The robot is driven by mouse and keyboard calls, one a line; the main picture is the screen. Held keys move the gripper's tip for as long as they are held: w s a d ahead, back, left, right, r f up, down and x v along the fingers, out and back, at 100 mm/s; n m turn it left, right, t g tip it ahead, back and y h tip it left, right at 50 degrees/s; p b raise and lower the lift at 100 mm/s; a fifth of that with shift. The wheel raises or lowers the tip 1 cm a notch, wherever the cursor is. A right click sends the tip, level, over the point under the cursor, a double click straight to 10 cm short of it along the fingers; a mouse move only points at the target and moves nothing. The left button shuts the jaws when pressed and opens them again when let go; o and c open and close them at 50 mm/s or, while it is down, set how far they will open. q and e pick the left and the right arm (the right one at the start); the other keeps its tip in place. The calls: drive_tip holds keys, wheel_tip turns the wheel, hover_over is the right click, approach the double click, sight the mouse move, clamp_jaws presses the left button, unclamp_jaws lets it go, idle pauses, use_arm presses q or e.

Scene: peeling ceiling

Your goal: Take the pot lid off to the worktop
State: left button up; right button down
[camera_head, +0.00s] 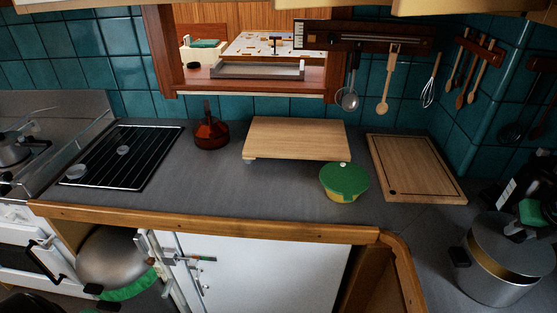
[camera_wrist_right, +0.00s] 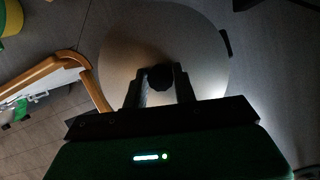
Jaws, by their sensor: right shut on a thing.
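The grey metal pot (camera_head: 490,279) stands on the worktop at the right edge of the head view. Its grey lid (camera_head: 490,238) is raised and apart from the near rim, and the pale brass-coloured inside shows in the gap. My right gripper (camera_head: 519,234) is above the lid, shut on its dark knob. In the right wrist view the lid (camera_wrist_right: 200,60) fills the middle, with the knob between the fingers (camera_wrist_right: 160,80). The lid hides most of the pot's inside.
The grey worktop (camera_head: 285,185) has bare space left of the pot. A wooden cutting board (camera_head: 415,165), a green-lidded bowl (camera_head: 344,181), a raised wooden board (camera_head: 297,138) and a red-brown pot (camera_head: 210,133) stand farther back. Dark objects crowd the right corner.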

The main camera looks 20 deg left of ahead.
drive_tip(key=shift+r+p, duration=0.3)
drive_tip(key=shift+r, duration=0.8)
